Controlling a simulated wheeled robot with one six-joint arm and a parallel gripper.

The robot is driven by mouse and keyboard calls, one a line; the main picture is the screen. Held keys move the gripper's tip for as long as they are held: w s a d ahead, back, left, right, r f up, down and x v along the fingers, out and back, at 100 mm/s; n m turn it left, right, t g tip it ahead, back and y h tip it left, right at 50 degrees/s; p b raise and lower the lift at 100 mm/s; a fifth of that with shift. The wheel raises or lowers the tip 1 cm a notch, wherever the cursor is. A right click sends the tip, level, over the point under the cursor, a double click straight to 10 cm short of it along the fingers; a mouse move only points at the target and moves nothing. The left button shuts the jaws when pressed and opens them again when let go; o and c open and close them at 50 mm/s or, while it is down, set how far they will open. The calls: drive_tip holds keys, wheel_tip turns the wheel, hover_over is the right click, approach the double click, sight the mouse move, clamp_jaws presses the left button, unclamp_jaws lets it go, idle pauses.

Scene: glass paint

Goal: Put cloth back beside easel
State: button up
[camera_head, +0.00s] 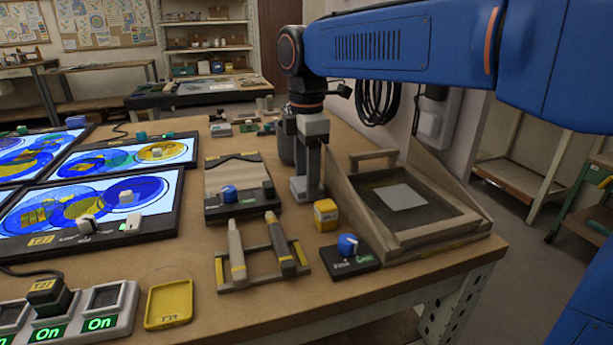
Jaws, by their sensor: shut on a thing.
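My gripper (308,187) points down over the table, just right of the small panel with a blue knob. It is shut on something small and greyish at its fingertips. Its fingers largely hide the held thing, and I cannot tell for sure that it is the cloth. A wooden easel-like stand (455,222) with raised sides stands at the table's right edge, right of my gripper. A flat light grey square (402,196) lies on its dark sloping face; I cannot tell whether it is cloth or a plate.
A rack (262,268) holding two tools is in front. Lit panels (95,208) fill the left.

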drive_tip(key=shift+f, duration=0.1)
drive_tip(key=o, duration=1.1)
wheel_tip(320, 180, up, 12)
